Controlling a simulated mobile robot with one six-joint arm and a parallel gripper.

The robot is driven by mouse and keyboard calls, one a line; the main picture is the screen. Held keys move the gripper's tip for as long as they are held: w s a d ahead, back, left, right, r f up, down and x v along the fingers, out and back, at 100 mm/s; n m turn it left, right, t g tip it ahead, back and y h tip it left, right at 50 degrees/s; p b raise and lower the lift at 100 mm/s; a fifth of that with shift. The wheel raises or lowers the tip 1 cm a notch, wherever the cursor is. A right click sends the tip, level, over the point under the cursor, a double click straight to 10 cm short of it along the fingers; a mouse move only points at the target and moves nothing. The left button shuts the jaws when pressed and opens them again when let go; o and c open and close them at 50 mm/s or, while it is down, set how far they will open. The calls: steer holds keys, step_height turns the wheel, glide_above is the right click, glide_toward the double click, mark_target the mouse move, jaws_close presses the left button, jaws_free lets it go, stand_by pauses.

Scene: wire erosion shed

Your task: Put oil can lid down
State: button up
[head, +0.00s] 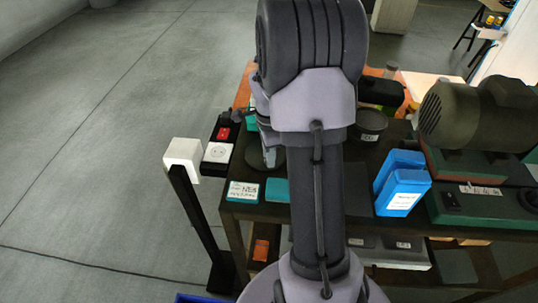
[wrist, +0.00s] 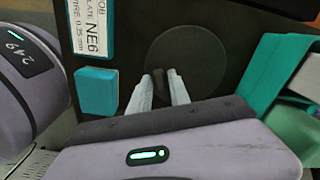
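The oil can lid shows as a dark round disc (wrist: 205,55) in the wrist view, over the dark tabletop. It also shows in the head view (head: 268,163), partly hidden by my arm. My gripper (wrist: 163,76) has its two pale fingers close together over the near left part of the disc, with a small dark piece, seemingly the lid's knob, between the tips. In the head view my gripper (head: 268,152) is at the table's left part, mostly behind my arm. I cannot tell whether the disc touches the tabletop.
A teal block (wrist: 97,90) and a white NE6 label card (head: 243,191) lie left of the disc. Teal pieces (wrist: 275,85) stand at the right. Blue boxes (head: 405,190), a black tub (head: 370,124) and a large motor (head: 465,118) occupy the table farther right.

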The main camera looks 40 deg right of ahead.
steer(key=shift+o, duration=0.7)
steer(key=shift+r, duration=0.1)
